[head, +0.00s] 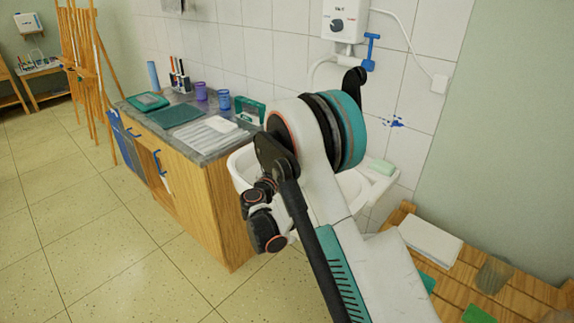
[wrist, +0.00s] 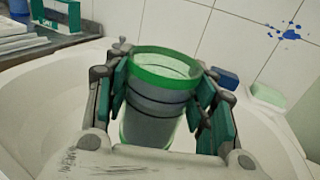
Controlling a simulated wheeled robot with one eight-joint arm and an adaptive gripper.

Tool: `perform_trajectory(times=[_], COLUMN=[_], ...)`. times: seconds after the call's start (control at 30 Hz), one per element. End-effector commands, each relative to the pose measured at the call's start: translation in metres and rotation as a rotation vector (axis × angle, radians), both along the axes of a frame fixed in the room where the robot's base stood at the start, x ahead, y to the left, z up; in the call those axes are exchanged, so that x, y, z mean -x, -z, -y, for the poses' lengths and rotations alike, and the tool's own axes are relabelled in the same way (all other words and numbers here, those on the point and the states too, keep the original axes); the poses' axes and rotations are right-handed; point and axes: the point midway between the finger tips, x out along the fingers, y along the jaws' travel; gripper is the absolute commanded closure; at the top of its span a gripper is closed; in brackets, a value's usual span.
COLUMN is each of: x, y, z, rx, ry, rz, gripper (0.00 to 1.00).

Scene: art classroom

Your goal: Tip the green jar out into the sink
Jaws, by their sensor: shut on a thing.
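In the wrist view the green jar (wrist: 160,90) is a see-through cylinder with a green rim and greyish contents. It stands close to upright in the picture. My gripper (wrist: 162,105) is shut on the jar, with a finger pad on each side of it. The white sink (wrist: 50,100) lies behind and around the jar in that view. In the head view the sink (head: 240,165) shows at its left rim, and my arm hides most of its bowl. The jar and my gripper are hidden in the head view.
A counter (head: 213,140) left of the sink holds trays, purple and blue cups and a green-framed box. A green soap bar (head: 382,167) lies on the sink's right rim. A water heater (head: 345,20) hangs above. A wooden table (head: 520,292) stands at the right.

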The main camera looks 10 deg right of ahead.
Motion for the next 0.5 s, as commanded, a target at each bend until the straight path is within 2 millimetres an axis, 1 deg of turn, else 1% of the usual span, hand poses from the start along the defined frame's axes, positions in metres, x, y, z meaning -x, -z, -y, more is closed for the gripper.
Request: perform_trajectory(times=[0.17, 0.5], x=[0.0014, 0.0058], y=[-0.0018, -0.0072], z=[-0.0006, -0.0023], rx=[-0.036, -0.194], ry=[0.009, 0.009], rz=[-0.053, -0.285], gripper=[0.8, 0.8])
